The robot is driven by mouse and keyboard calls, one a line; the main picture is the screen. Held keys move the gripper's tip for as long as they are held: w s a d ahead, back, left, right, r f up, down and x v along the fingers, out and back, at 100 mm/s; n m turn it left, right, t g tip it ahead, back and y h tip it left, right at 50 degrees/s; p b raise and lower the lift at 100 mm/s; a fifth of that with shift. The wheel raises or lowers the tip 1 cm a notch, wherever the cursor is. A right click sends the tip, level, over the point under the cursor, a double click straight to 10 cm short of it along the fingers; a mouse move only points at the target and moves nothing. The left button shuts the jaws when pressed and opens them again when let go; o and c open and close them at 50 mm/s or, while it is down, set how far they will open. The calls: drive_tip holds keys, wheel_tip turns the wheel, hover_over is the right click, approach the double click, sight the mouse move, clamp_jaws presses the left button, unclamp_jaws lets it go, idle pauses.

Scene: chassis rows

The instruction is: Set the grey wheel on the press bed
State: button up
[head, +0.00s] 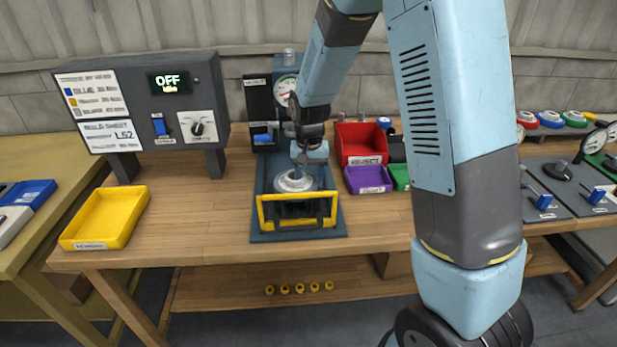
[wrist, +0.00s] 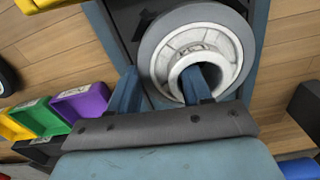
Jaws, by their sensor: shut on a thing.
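The grey wheel (head: 294,181) has a grey tyre and a pale hub with a central hole; it also shows large in the wrist view (wrist: 167,54). My gripper (head: 300,158) is shut on it from above. In the wrist view one finger is in the hub hole and the other is beside the outer rim. The wheel is over the press (head: 259,236), behind its yellow guard frame (head: 328,208). The press bed under the wheel is mostly hidden. I cannot tell whether the wheel touches it.
A control box (head: 140,95) reading OFF stands at the left, with a yellow tray (head: 105,218) before it. Red (head: 360,140), purple (head: 368,180) and green (head: 401,177) bins stand close right of the press. Bench between tray and press is clear.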

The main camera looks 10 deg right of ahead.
drive_tip(key=shift+f, duration=0.4)
idle(0.4)
drive_tip(key=o, duration=1.4)
wheel_tip(320, 180, up, 8)
drive_tip(key=shift+f, duration=0.2)
drive_tip(key=shift+r, duration=0.15)
